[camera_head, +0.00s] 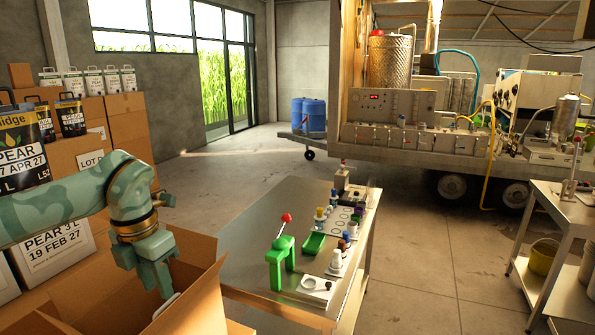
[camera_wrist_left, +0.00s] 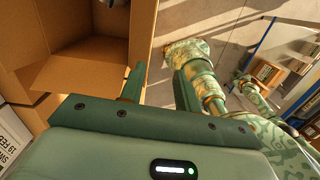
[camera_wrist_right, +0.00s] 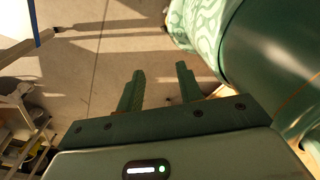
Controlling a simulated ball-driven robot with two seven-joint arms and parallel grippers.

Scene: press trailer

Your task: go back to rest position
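My left arm comes in from the left in the head view, with its gripper (camera_head: 162,282) pointing down at the open cardboard box (camera_head: 203,290). In the left wrist view, my left gripper (camera_wrist_left: 158,78) has its fingers apart with nothing between them. The box interior (camera_wrist_left: 85,45) lies at the upper left there. A small white item (camera_head: 166,304) shows by the fingertips in the head view; I cannot tell whether they touch. My right gripper (camera_wrist_right: 160,70) is open and empty above the concrete floor in the right wrist view. It is out of the head view.
A table (camera_head: 240,250) holds a green press (camera_head: 281,262) with a red knob, a green tray (camera_head: 314,243) and several small bottles. Stacked cartons (camera_head: 127,115) stand at left. A steel trolley (camera_head: 560,205) stands at right, a trailer (camera_head: 430,160) behind. Floor between is clear.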

